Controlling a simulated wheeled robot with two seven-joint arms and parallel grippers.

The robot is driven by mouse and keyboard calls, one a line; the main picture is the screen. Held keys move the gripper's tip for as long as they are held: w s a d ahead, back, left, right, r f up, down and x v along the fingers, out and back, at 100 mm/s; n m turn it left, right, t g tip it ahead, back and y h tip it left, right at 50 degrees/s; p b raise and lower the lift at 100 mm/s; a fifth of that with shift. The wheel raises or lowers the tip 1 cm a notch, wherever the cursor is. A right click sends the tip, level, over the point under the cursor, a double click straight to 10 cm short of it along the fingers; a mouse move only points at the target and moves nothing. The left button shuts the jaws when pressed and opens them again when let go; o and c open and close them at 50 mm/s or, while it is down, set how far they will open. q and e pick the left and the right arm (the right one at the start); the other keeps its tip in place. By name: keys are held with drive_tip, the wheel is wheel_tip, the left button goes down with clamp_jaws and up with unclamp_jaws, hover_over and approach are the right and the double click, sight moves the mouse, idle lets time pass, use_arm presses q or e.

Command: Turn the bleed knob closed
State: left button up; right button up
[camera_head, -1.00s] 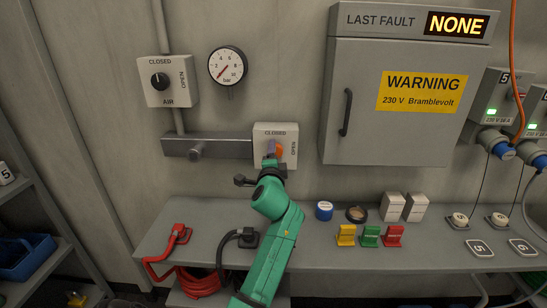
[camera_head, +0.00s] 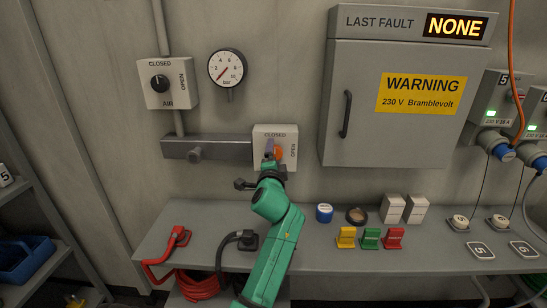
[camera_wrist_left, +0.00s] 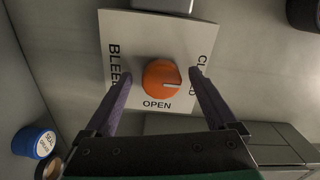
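The bleed knob (camera_wrist_left: 161,78) is a round orange knob on a white plate (camera_wrist_left: 178,30) marked BLEED, CLOSED and OPEN. In the left wrist view its white line points right, towards the word CLOSED. In the head view the knob (camera_head: 278,153) is partly hidden by my left gripper (camera_head: 272,149). My left gripper's purple fingers (camera_wrist_left: 160,74) stand open on either side of the knob, with a visible gap on both sides. My right gripper is in neither view.
An air switch box (camera_head: 167,82) and a pressure gauge (camera_head: 227,68) are on the wall at left. A grey cabinet (camera_head: 350,140) hangs at right. Below, a shelf (camera_head: 330,260) carries a blue tin (camera_head: 324,212), coloured blocks and a red cable connector (camera_head: 180,235).

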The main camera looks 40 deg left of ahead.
use_arm(q)
drive_tip(key=b+v, duration=0.3)
drive_tip(key=v, duration=1.1)
drive_tip(key=shift+s+d, duration=0.2)
